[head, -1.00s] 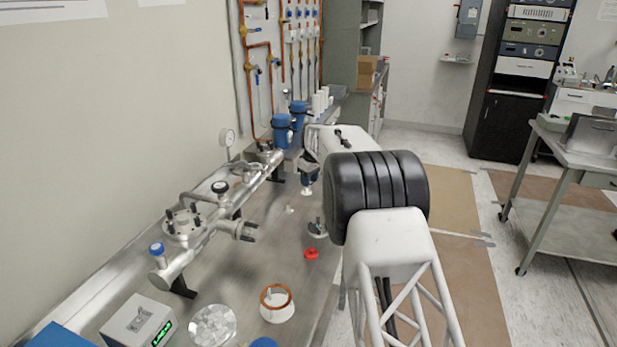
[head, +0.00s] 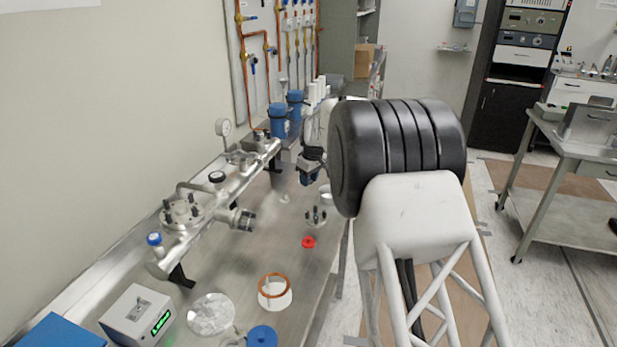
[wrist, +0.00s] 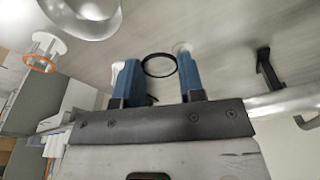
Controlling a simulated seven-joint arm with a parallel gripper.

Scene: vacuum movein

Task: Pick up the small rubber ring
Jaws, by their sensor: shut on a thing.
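The small rubber ring (wrist: 159,65) is a thin black loop in the wrist view. It sits between the blue fingertips of my gripper (wrist: 158,72), which are shut on it from both sides. In the head view my gripper (head: 311,174) is above the far part of the steel bench, to the left of my arm's black elbow. The ring is too small to make out in the head view.
A steel vacuum manifold (head: 208,205) runs along the bench's left side.

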